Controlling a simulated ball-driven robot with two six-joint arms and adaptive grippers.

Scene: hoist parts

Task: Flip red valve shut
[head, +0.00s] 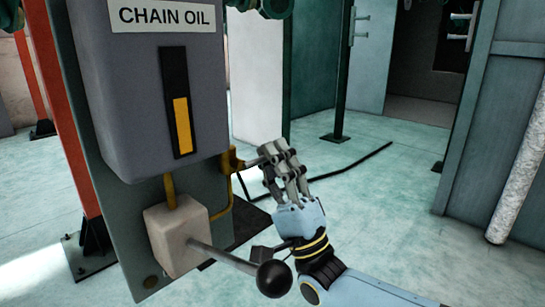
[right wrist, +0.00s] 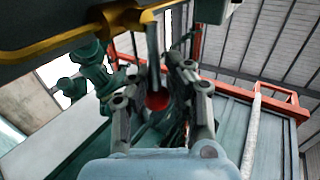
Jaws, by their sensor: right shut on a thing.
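The red valve's lever (right wrist: 152,45) hangs from a yellow pipe fitting (right wrist: 125,18) in the right wrist view, and its red end (right wrist: 157,101) sits between my fingers. My right gripper (head: 273,157) is shut on this lever, beside the lower right corner of the grey chain oil tank (head: 125,95). The fingers also show on both sides of the lever in the right wrist view (right wrist: 165,75). In the head view the yellow fitting (head: 232,160) shows left of the fingers, and the red end is hidden by them. My left gripper is not in view.
Below the tank, a pale box (head: 170,238) carries a rod with a black ball knob (head: 273,279), close to my right wrist. Yellow pipes (head: 228,208) run beside it. A black cable (head: 345,168) lies on the floor. The floor to the right is mostly clear.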

